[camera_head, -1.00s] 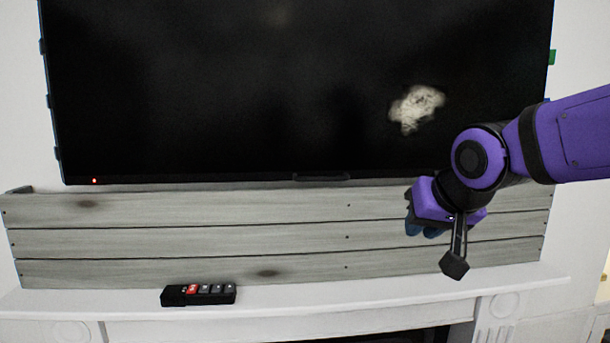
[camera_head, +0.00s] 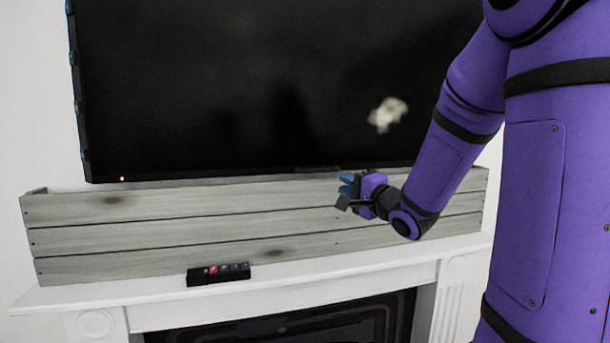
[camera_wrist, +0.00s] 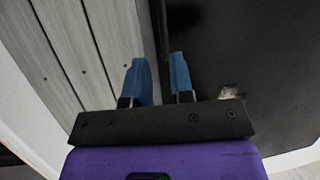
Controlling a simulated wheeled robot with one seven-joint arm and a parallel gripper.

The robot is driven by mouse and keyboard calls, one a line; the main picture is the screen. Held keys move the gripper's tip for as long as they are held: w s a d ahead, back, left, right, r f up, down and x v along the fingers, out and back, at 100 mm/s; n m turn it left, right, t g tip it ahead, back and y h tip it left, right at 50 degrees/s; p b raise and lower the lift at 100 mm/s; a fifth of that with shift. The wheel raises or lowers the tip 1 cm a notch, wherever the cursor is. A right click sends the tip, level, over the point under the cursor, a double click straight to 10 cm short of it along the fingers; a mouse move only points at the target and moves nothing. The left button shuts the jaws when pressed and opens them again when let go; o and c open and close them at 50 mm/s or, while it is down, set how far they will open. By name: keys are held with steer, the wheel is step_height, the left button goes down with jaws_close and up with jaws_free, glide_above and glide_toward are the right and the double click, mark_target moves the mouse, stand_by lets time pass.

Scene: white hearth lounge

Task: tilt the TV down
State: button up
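The TV (camera_head: 250,90) is a large dark flat screen on the white wall, with a small red light at its lower left. In the wrist view, the TV (camera_wrist: 250,60) fills the right side. My gripper (camera_head: 346,186) is just below the TV's bottom edge, right of its middle, in front of the wooden planks. In the wrist view, the two blue fingers of my gripper (camera_wrist: 158,72) are apart, and the TV's lower edge shows between them in the picture. I see no clear contact, and I cannot tell whether the fingers reach around the edge.
A grey wooden plank box (camera_head: 180,225) stands below the TV on the white mantel (camera_head: 120,294). A black remote-like object with a red button (camera_head: 218,274) lies on the mantel. A dark fireplace opening (camera_head: 290,325) is below. Free wall lies to the left.

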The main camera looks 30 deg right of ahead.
mark_target(319, 171)
steer(key=shift+y, duration=0.3)
steer(key=w, duration=0.3)
steer(key=w+a+r, duration=0.1)
steer(key=w, duration=0.3)
steer(key=w+a, duration=0.1)
steer(key=w, duration=0.2)
steer(key=shift+w+r, duration=0.15)
steer(key=shift+r, duration=0.25)
jaws_close()
